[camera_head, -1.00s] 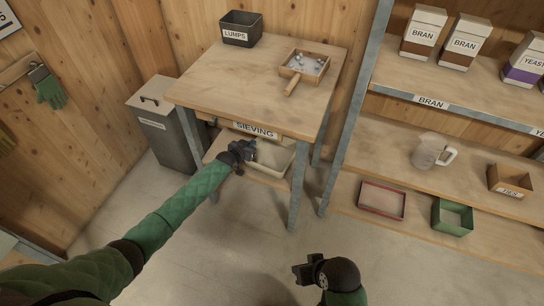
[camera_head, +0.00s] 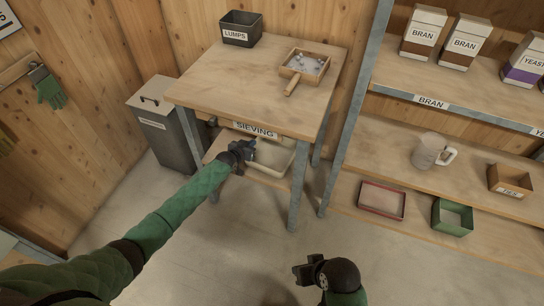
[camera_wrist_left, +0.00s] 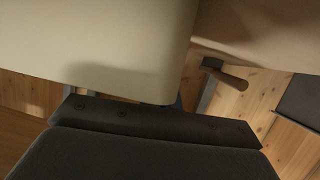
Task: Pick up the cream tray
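The cream tray (camera_head: 270,166) is on the lower shelf of the sieving table, partly under the tabletop and partly hidden by my left gripper. My left gripper (camera_head: 250,150) is at the tray's left end, at its rim. In the left wrist view the tray's pale wall (camera_wrist_left: 95,45) fills the upper left, close against a dark gripper part (camera_wrist_left: 150,122). Whether the fingers are closed on the rim is hidden. My right gripper (camera_head: 303,271) is low in front of the table, away from the tray, and its finger gap is unclear.
The sieving table (camera_head: 225,83) holds a lumps bin (camera_head: 241,28) and a wooden sieve (camera_head: 304,65). Its metal front leg (camera_head: 297,197) stands right of the tray. A grey bin (camera_head: 160,125) is at left, shelving (camera_head: 375,150) at right. The floor in front is clear.

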